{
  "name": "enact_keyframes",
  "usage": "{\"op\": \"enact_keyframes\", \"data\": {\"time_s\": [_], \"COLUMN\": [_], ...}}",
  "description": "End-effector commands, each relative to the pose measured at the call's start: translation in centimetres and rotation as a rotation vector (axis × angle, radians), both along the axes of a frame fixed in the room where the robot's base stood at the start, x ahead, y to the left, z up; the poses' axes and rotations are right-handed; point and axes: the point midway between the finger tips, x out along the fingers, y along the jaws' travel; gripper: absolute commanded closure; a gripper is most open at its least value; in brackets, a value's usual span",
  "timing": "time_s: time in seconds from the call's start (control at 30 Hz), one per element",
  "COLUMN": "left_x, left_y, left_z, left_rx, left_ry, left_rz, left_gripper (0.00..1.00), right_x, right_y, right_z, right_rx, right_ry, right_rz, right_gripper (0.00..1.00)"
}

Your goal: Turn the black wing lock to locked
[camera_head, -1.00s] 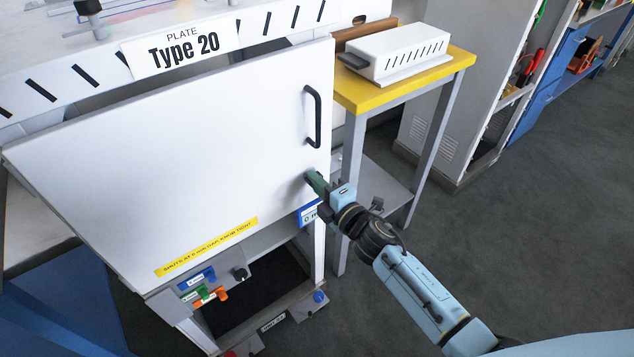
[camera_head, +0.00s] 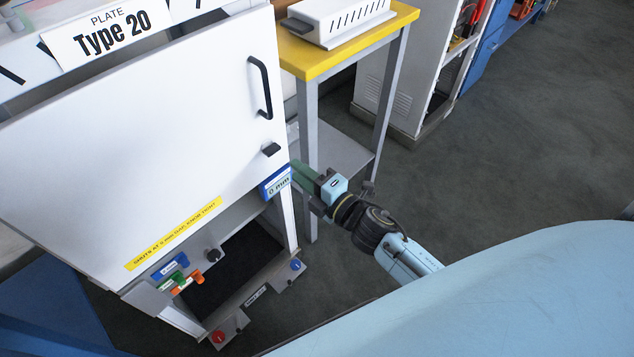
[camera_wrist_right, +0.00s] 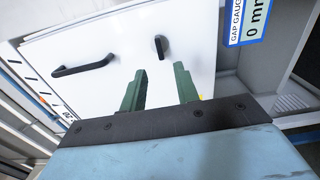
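The black wing lock (camera_head: 270,150) sits on the white door (camera_head: 150,145), near its right edge and below the black handle (camera_head: 262,88). Its wing lies roughly crosswise to the handle. In the right wrist view the lock (camera_wrist_right: 161,46) shows ahead of the fingers, and nothing touches it. My right gripper (camera_head: 297,168) is just right of and below the lock in the head view. Its two green fingers (camera_wrist_right: 160,70) are apart with nothing between them. My left gripper is in neither view.
A yellow-topped table (camera_head: 330,58) stands right of the door. Grey floor (camera_head: 490,140) is open at right.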

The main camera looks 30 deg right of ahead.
Motion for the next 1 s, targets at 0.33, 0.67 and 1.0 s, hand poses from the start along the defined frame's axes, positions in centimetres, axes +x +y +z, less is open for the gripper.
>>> {"op": "enact_keyframes", "data": {"time_s": [0.33, 0.67, 1.0], "left_x": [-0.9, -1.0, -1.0], "left_y": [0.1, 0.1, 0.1], "left_z": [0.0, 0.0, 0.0], "left_rx": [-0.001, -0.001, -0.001], "left_ry": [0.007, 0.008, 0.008], "left_rz": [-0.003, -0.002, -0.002], "left_gripper": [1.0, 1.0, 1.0], "right_x": [-4.3, -4.5, -4.6], "right_y": [-1.6, -1.7, -1.8], "right_z": [0.0, 0.0, -0.8], "right_rx": [-0.001, -0.001, 0.013], "right_ry": [0.0, 0.0, 0.024], "right_rz": [-0.001, 0.0, -0.008], "right_gripper": [0.69, 0.69, 0.69]}}
